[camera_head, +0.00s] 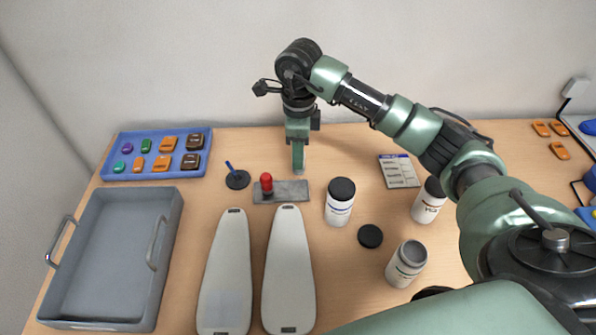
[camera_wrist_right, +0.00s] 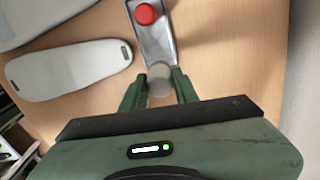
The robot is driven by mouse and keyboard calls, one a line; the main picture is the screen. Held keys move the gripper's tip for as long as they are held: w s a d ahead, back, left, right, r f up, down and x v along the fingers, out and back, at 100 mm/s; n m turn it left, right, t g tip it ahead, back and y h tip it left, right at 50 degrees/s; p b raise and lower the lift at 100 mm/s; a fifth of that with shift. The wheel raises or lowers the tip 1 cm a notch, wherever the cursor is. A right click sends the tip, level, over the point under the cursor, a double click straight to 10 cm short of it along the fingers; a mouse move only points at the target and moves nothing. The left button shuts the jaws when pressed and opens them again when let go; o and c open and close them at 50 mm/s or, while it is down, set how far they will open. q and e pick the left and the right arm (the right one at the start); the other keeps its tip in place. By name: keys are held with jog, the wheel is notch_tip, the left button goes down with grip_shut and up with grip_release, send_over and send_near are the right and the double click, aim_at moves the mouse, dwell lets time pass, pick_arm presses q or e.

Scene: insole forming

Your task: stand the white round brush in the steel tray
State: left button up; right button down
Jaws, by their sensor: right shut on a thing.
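The steel tray (camera_head: 292,191) is a small, narrow grey tray lying on the table in the head view; it also shows in the right wrist view (camera_wrist_right: 157,42). My right gripper (camera_head: 298,170) points down just behind the tray's right end. In the right wrist view its fingers (camera_wrist_right: 160,92) are shut on a pale round thing, which I take as the white round brush (camera_wrist_right: 160,79). The brush overlaps the near end of the tray in that view; I cannot tell whether they touch. In the head view the fingers mostly hide the brush. My left gripper is out of view.
A red-topped item (camera_head: 266,181) stands in the tray's left part. Two pale insole forms (camera_head: 288,270) lie in front. A white jar with black lid (camera_head: 340,205) stands to the right. A large grey bin (camera_head: 170,260) is at left.

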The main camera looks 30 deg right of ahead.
notch_tip(320, 180, down, 3)
jog(key=shift+f, duration=0.2)
notch_tip(320, 180, down, 4)
jog(key=shift+f+p, duration=0.25)
jog(key=shift+p, duration=0.55)
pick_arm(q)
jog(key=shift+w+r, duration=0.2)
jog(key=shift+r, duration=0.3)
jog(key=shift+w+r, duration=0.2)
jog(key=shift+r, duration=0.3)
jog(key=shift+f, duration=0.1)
pick_arm(e)
jog(key=c, duration=1.5)
grip_release()
jog(key=shift+f, duration=0.15)
jog(key=o, duration=0.4)
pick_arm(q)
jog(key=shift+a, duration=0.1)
